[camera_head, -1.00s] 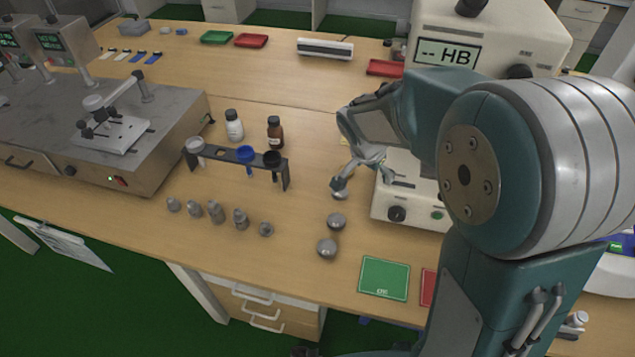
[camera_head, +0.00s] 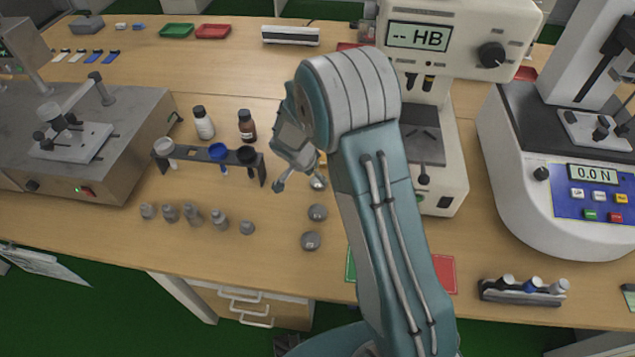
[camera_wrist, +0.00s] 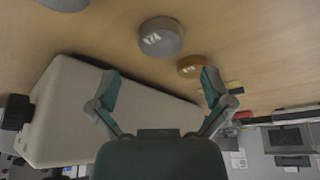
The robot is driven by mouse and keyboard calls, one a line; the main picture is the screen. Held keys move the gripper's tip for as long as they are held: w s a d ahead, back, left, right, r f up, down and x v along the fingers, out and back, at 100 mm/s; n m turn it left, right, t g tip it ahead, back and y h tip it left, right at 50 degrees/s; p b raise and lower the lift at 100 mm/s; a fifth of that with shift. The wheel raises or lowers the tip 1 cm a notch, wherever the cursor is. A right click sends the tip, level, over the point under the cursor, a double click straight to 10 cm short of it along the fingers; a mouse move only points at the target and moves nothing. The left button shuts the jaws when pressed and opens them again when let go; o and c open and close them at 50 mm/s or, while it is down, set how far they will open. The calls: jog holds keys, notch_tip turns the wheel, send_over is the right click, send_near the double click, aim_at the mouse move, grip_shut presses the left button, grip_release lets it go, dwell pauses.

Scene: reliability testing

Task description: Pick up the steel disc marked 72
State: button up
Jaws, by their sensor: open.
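Three round grey discs lie in a rough column on the wooden bench in the head view: a far disc (camera_head: 318,183), a middle disc (camera_head: 317,212) and a near disc (camera_head: 311,241). My gripper (camera_head: 298,178) is open and empty above the bench, beside the far disc and partly covering it. In the wrist view, a grey disc (camera_wrist: 161,37) with a white marking, too small to read surely, lies beyond my open fingers (camera_wrist: 160,92). Another grey disc (camera_wrist: 62,3) is cut off at the top. I cannot tell which disc is marked 72.
A brass-coloured disc (camera_wrist: 191,67) lies near the marked one. A hardness tester (camera_head: 440,190) stands to the right. A tube rack (camera_head: 208,157) and several small grey weights (camera_head: 192,215) are left. A force tester (camera_head: 560,190) is far right.

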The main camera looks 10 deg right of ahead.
aim_at(318, 181)
jog(key=x, duration=0.4)
jog(key=shift+a+f, duration=0.1)
jog(key=shift+a, duration=0.1)
jog(key=shift+w+d+f, duration=0.1)
jog(key=shift+d+f, duration=0.1)
jog(key=shift+f, duration=0.1)
jog(key=c, duration=1.3)
